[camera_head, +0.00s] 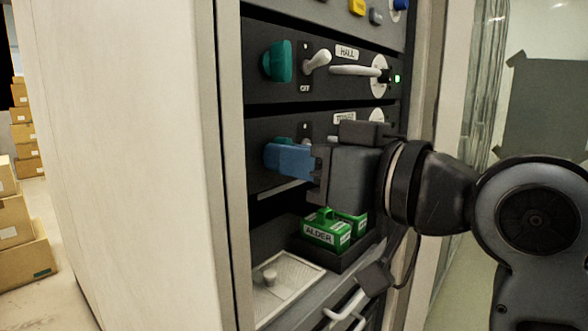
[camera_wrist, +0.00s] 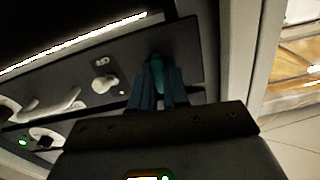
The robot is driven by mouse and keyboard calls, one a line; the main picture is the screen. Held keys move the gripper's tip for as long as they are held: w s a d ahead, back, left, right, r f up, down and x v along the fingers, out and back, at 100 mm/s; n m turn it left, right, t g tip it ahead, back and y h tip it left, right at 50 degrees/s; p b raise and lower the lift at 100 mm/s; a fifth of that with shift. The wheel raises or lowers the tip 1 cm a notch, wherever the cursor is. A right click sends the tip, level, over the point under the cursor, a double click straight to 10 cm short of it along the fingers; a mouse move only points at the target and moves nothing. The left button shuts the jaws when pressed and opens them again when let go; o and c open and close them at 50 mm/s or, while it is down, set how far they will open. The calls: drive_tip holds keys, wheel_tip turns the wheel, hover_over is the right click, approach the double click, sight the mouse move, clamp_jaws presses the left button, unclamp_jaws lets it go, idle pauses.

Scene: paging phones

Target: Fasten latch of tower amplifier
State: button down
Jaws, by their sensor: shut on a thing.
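The tower amplifier (camera_head: 258,130) is the dark rack unit below the one labelled HALL. Its label (camera_head: 344,118) is partly hidden by my wrist. Its teal latch (camera_head: 283,140) is at the left end of the front, mostly covered by my blue fingers in the head view. My gripper (camera_head: 275,157) reaches in from the right. In the wrist view, the fingers are on both sides of the teal latch (camera_wrist: 157,74), shut on it. A pale toggle switch (camera_wrist: 104,83) is beside it. The latch's exact angle is hard to tell.
The HALL amplifier (camera_head: 318,88) above has its own teal latch (camera_head: 279,61), toggle and handle. Green ALDER boxes (camera_head: 325,231) sit in a dark tray below. The pale cabinet side (camera_head: 130,170) bounds the left; cardboard boxes (camera_head: 20,245) stand beyond it.

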drive_tip(key=shift+f+n, duration=0.1)
drive_tip(key=shift+n, duration=0.4)
drive_tip(key=c, duration=1.1)
unclamp_jaws()
drive_tip(key=shift+b+v, duration=0.6)
drive_tip(key=shift+v, duration=3.3)
